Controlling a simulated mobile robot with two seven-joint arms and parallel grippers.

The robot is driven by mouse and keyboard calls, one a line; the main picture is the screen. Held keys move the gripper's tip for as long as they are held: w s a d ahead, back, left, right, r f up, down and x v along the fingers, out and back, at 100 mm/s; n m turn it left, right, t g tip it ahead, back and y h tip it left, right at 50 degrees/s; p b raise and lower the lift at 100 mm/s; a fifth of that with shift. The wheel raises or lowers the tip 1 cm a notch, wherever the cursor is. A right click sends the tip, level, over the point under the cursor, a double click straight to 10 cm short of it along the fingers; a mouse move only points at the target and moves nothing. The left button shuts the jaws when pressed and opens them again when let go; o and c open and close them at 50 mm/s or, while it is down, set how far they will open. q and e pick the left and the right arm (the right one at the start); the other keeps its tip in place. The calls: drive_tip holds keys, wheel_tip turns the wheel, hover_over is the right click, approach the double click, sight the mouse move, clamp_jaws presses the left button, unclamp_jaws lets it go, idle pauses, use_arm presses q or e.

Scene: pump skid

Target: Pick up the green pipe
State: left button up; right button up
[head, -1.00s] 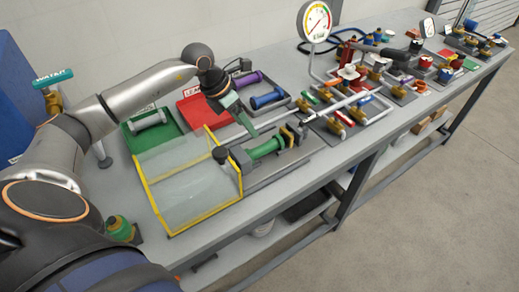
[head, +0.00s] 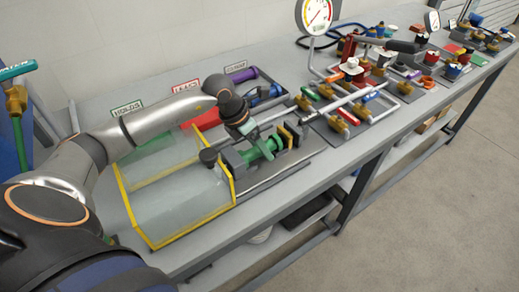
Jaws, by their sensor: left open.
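The green pipe (head: 262,149) is a short piece with wider ends. It sits in a dark fixture (head: 291,137) near the bench's front edge, beside a yellow-edged clear guard. My left gripper (head: 251,134) points down just above and behind the pipe, with its jaws open. Its fingertips are small and partly hidden, so I cannot tell whether they touch the pipe. My right gripper is out of view.
The clear guard (head: 130,212) stands to the left of the pipe. A red tray (head: 205,121) and a purple pipe (head: 243,75) lie behind. A gauge (head: 316,14) and several valves stand to the right. The bench's front edge is close to the fixture.

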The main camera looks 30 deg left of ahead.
use_arm(q)
drive_tip(key=shift+s, duration=0.1)
drive_tip(key=shift+f, duration=0.15)
clamp_jaws()
idle(0.7)
idle(0.3)
